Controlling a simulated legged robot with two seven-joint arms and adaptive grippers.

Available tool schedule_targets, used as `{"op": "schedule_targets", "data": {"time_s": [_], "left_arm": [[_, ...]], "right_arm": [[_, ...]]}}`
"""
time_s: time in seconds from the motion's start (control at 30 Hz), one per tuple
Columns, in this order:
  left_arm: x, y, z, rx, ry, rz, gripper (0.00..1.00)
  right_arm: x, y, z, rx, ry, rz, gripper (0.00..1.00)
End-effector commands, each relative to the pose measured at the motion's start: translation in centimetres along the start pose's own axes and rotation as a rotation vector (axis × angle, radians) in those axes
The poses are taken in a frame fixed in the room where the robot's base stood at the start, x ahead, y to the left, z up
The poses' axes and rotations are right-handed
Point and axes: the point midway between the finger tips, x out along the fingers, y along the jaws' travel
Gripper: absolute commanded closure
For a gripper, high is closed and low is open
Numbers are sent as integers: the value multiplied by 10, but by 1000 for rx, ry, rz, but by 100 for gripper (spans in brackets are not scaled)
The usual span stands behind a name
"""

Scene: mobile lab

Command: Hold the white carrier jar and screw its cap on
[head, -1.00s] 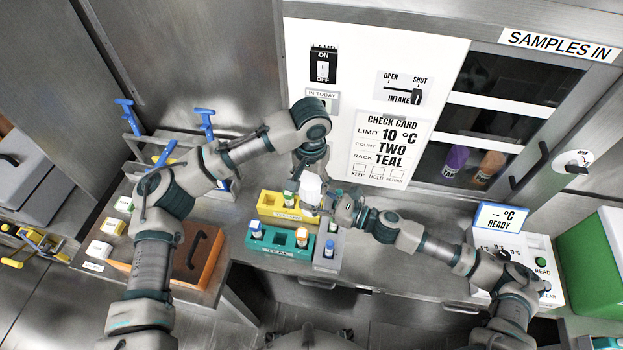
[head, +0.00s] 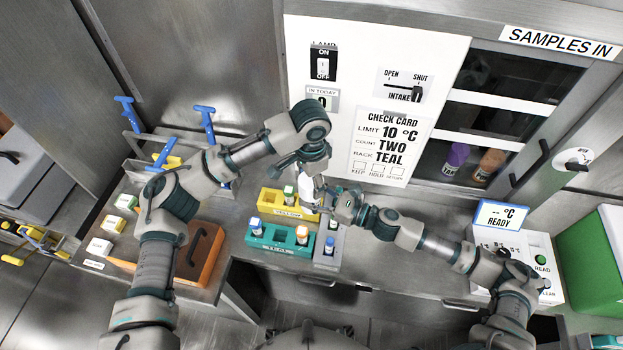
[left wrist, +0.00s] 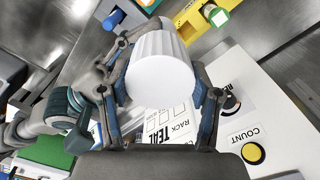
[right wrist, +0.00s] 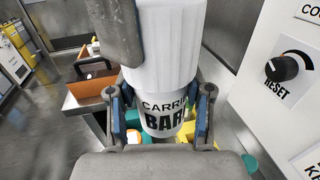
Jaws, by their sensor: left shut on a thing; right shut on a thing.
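My left gripper (left wrist: 163,95) is shut around the cap (left wrist: 162,70) from above, a finger on each side. In the head view the white jar and cap (head: 307,190) are small and partly hidden, with my left gripper (head: 311,170) above and my right gripper (head: 328,197) at the right.
Below the jar are a yellow rack (head: 280,208) and a teal rack (head: 265,240) with capped vials. A grey stand with a blue-capped vial (head: 329,246) is beside them. The white check-card panel (head: 360,110) rises close behind. An orange case (head: 205,265) lies left.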

Motion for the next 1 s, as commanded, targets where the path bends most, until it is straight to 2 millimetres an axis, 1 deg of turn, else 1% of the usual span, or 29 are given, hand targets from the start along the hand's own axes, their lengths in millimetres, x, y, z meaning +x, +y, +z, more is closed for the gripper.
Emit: {"op": "schedule_targets", "data": {"time_s": [0.03, 0.1, 0.47, 0.8, 0.9, 1.0], "left_arm": [[0, -1, 0, 121, 1, 0, 55], [0, -1, 0, 310, 1, -1, 55], [0, -4, -1, 1285, 0, -2, 55], [0, -2, -3, 2207, 0, -1, 53], [1, -2, -3, 2424, 0, 0, 52], [1, -1, -3, 2409, 1, 0, 52]], "right_arm": [[0, 0, 0, -1, 0, 1, 100], [0, 0, 0, -1, 0, 1, 100], [0, 2, 0, -1, 0, 4, 100], [0, 3, 0, -1, -1, 7, 100], [0, 2, 0, -1, -1, 6, 100], [0, 2, 0, -1, -1, 5, 100]]}}
